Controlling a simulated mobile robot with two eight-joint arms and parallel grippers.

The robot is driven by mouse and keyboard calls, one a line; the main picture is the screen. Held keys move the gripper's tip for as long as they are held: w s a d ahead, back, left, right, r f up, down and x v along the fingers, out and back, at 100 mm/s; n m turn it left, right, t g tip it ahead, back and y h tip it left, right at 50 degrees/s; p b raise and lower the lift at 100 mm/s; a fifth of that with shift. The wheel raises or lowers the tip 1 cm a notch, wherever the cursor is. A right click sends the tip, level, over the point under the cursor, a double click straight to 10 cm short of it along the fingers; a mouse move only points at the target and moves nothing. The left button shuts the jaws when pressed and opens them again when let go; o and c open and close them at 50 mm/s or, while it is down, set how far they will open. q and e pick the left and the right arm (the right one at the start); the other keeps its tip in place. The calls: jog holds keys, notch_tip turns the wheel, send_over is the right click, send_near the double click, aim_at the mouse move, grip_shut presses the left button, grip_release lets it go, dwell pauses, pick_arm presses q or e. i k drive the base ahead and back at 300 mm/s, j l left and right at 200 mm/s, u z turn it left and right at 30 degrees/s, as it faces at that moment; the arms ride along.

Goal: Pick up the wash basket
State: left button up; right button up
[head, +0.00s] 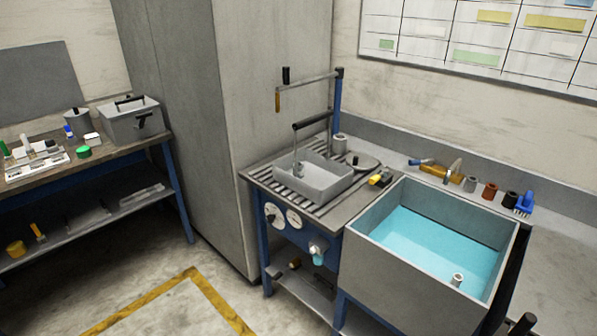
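The wash basket appears to be the grey open-topped box (318,181) on the slatted top of the blue-framed stand, in the middle of the head view. A raised handle with a black grip (312,121) stands over it. A small light-coloured piece shows at its left inner side, too small to make out. Neither of my grippers is in view, and nothing is seen touching the basket.
A blue post with a swing arm (310,80) stands behind the basket. A large tank of blue liquid (390,268) is at the right. A bench with a grey toolbox (131,121) stands left. Floor in front is open.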

aim_at(323, 178)
jog(key=i+j+z, duration=0.15)
jog(key=z, duration=0.85)
jog(key=i+j+z, duration=0.1)
jog(key=j+z, duration=0.2)
jog(key=j, duration=0.2)
jog(key=i+j+z, duration=0.1)
jog(key=j+z, duration=0.25)
jog(key=j, duration=0.15)
